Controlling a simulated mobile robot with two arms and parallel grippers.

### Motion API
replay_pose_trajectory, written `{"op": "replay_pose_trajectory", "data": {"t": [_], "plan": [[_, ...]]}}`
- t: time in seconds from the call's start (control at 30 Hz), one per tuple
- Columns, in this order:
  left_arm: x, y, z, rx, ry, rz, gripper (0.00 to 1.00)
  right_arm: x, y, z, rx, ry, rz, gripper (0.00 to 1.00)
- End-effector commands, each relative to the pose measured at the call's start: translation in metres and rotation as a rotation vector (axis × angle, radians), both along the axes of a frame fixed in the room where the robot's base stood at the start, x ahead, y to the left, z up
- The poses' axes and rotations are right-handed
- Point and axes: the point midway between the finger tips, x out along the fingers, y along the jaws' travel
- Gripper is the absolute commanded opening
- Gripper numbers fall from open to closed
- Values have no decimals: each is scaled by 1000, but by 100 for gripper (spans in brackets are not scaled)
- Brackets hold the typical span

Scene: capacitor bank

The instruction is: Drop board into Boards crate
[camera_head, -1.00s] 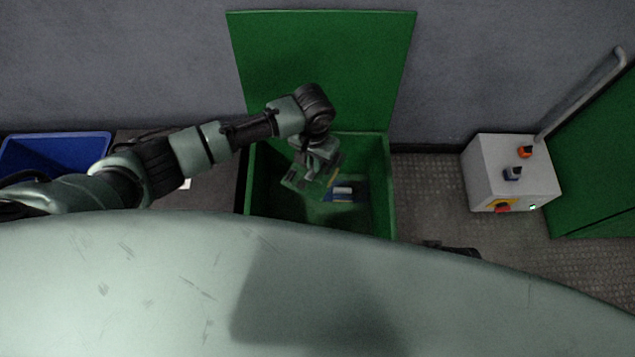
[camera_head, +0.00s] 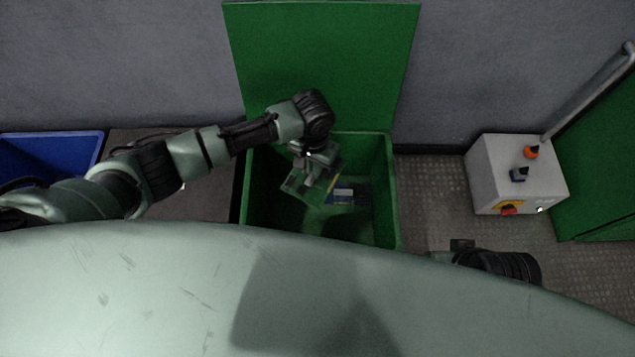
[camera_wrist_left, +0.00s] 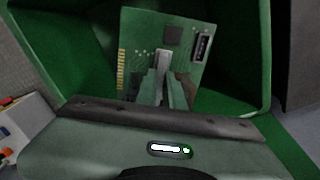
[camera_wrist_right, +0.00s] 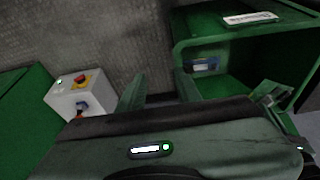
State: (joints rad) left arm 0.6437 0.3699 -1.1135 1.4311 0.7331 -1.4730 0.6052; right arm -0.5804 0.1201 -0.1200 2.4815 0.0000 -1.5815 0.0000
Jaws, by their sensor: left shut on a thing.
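A green circuit board (camera_wrist_left: 188,40) with a dark chip and a gold edge strip is held by my left gripper (camera_wrist_left: 163,78), which is shut on it. In the head view the board (camera_head: 301,188) hangs tilted over the open green crate (camera_head: 393,200), within its rim outline. The board (camera_wrist_right: 271,93) also shows near the crate (camera_wrist_right: 228,38) in the right wrist view. That crate has a white label whose text I cannot read. A blue board (camera_head: 345,192) lies inside it. My right gripper (camera_wrist_right: 160,88) has its fingers apart and empty, outside the crate.
The crate's green lid (camera_head: 320,60) stands raised against the grey wall. A blue bin (camera_head: 50,150) is at the far left. A grey control box (camera_head: 515,175) with knobs stands at the right beside a green cabinet (camera_head: 600,170). Textured floor lies between crate and box.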

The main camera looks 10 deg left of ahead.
Motion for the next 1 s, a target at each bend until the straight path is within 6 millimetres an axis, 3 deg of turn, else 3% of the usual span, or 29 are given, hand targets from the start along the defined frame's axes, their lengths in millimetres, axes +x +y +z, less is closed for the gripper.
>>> {"op": "replay_pose_trajectory", "data": {"t": [0.13,0.17,0.23,0.57,0.8,1.0], "plan": [[0,0,1,0,-1,0,0,0,0,0,0,0,0,34],[0,0,1,0,-1,0,17,0,0,0,0,0,0,34],[0,0,1,0,-1,0,34,0,0,0,0,0,0,34],[0,0,2,0,0,0,34,0,0,1,0,0,0,34],[1,0,34,-2,-2,0,34,0,0,17,1,-4,0,34],[0,0,60,-1,-1,-1,34,11,2,-25,0,22,2,34]]}}
